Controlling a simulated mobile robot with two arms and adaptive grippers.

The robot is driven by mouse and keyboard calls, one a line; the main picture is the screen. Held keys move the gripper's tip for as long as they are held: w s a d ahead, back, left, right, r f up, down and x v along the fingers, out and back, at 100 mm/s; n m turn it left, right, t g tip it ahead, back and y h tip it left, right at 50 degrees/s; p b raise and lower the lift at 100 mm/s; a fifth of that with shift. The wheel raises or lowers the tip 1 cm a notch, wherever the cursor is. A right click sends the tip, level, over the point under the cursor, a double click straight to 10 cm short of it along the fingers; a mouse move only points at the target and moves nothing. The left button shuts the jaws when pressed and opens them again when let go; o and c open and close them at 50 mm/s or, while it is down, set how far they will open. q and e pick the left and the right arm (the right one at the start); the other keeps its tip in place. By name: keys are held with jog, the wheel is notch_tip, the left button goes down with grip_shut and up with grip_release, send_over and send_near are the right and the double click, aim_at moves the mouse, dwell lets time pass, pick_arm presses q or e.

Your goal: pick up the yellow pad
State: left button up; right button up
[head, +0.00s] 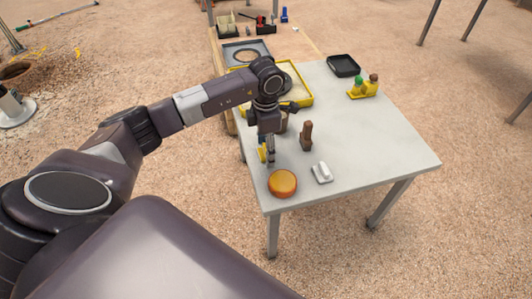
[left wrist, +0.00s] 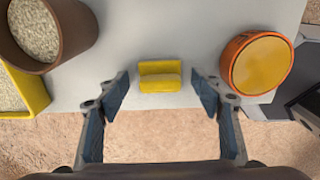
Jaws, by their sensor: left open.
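The small yellow pad (left wrist: 160,83) lies on the grey table near its edge, between the open fingers of my left gripper (left wrist: 160,98) in the left wrist view. It appears a little beyond the fingertips, with a gap on both sides. In the head view the yellow pad (head: 262,153) is mostly hidden behind my left gripper (head: 268,158), which points down over the table's left edge. The left gripper is empty.
A round orange container with a yellow top (left wrist: 257,64) stands right of the pad. A brown pot of grains (left wrist: 72,35) stands left, by a yellow tray (left wrist: 35,88). A white block (head: 322,172) and brown-handled tool (head: 306,137) are nearby. The table's front right (head: 385,150) is clear.

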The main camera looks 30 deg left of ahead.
pick_arm(q)
jog(key=shift+c, duration=0.6)
jog(key=c, duration=0.9)
jog(key=shift+r, duration=0.15)
jog(key=shift+w+r, duration=0.1)
jog(key=shift+r, duration=0.5)
notch_tip(320, 180, up, 19)
jog(key=p, duration=0.2)
jog(key=shift+f+p, duration=0.2)
jog(key=shift+p, duration=0.15)
pick_arm(e)
notch_tip(320, 180, down, 9)
jog(key=s, duration=0.2)
jog(key=shift+s+g, duration=0.2)
jog(key=shift+g, duration=0.1)
jog(key=shift+d, duration=0.1)
